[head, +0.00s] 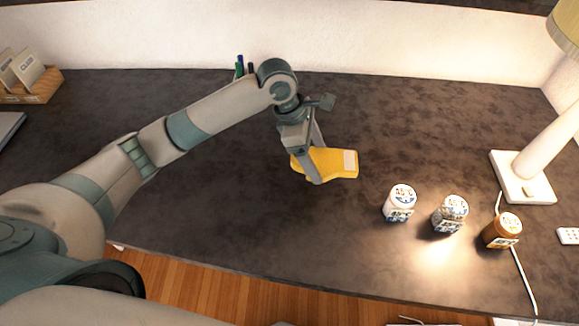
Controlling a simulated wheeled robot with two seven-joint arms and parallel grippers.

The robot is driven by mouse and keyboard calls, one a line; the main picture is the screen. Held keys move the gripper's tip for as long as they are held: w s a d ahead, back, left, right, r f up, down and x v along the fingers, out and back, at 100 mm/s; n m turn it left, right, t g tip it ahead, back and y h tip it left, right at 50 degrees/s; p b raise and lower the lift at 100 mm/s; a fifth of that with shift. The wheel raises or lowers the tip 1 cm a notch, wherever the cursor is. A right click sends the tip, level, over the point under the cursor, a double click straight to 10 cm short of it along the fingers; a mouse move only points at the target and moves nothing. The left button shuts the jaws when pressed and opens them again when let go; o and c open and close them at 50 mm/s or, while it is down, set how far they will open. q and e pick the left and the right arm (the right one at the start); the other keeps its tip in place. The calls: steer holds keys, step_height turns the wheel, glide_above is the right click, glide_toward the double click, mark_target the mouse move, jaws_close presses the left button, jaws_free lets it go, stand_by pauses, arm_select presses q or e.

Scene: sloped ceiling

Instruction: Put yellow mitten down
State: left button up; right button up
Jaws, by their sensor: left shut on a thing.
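The yellow mitten (335,165) is at the middle of the dark desk (200,215) in the head view. It has a pale cuff patch at its right end. My left gripper (312,165) comes down from above and is shut on the mitten's left part, with a finger in front of it. I cannot tell whether the mitten touches the desk top. My right gripper is not in view.
A wooden file box (35,86) is far left. Pens (240,65) stand behind my arm. The desk's middle front is clear.

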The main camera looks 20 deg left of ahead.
arm_select(q)
steer(key=a+f, duration=0.1)
steer(key=a, duration=0.1)
steer(key=a+f, duration=0.2)
steer(key=a, duration=0.1)
steer(key=a+f+p, duration=0.1)
steer(key=a, duration=0.1)
steer(key=shift+w+a+f, duration=0.15)
steer(key=shift+w+f, duration=0.05)
steer(key=shift+f+p, duration=0.55)
steer(key=shift+f, duration=1.45)
steer(key=o, duration=1)
steer(key=shift+o, duration=0.2)
